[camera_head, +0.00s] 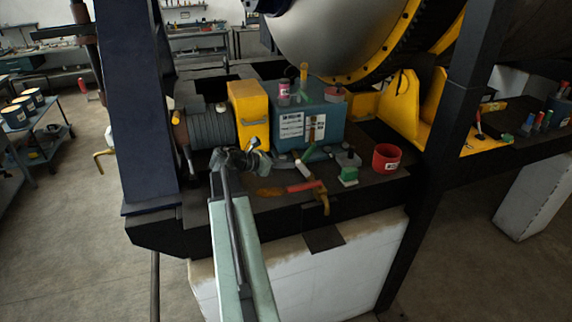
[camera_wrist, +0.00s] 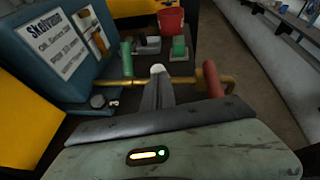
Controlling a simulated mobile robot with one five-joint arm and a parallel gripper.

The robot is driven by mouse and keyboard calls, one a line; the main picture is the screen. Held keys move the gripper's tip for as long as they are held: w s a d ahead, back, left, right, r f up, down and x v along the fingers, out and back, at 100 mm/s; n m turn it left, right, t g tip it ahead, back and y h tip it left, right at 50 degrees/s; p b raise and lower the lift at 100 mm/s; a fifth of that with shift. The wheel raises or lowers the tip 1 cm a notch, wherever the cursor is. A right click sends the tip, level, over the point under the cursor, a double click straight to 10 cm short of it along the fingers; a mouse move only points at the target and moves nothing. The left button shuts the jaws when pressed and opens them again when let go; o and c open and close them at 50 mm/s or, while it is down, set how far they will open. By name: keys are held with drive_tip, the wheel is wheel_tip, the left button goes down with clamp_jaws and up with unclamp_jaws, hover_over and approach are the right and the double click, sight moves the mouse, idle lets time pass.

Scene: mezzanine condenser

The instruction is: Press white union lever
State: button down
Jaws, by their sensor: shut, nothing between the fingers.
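The white lever (camera_wrist: 158,69) shows in the wrist view as a pale rounded tip just beyond my fingers, between a green handle (camera_wrist: 126,57) and a red handle (camera_wrist: 212,80). A brass pipe (camera_wrist: 228,83) runs crosswise behind my fingers. My gripper (camera_wrist: 158,86) is shut and empty, pointing at the white lever; its fingers hide the lower part of it. I cannot tell whether they touch. In the head view the white lever (camera_head: 302,169) lies between the green handle and the red handle (camera_head: 304,186), at the right of my wrist.
A blue-green box (camera_head: 318,124) with labels stands behind the levers. A red cup (camera_head: 386,158) and a green block (camera_head: 348,175) stand on the dark platform at the right. A yellow bracket and ribbed drum (camera_head: 207,130) stand at the left. A dark post (camera_head: 441,150) rises at the right.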

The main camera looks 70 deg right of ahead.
drive_tip(key=shift+s+d+r, duration=0.1)
drive_tip(key=shift+r, duration=0.05)
drive_tip(key=shift+s+d+r+p, duration=0.35)
drive_tip(key=shift+s+r+p, duration=0.05)
drive_tip(key=shift+r+p, duration=0.2)
drive_tip(key=s+d+r+p, duration=0.2)
drive_tip(key=s, duration=0.1)
drive_tip(key=shift+s+d, duration=0.2)
drive_tip(key=shift+d, duration=0.15)
drive_tip(key=s+d, duration=0.4)
drive_tip(key=s, duration=0.1)
drive_tip(key=shift+s+d, duration=0.25)
idle(0.7)
wheel_tip(320, 180, up, 3)
drive_tip(key=p, duration=0.3)
hover_over(302, 164)
drive_tip(key=shift+s+a+f, duration=0.1)
drive_tip(key=shift+s+a, duration=0.25)
drive_tip(key=shift+a, duration=0.1)
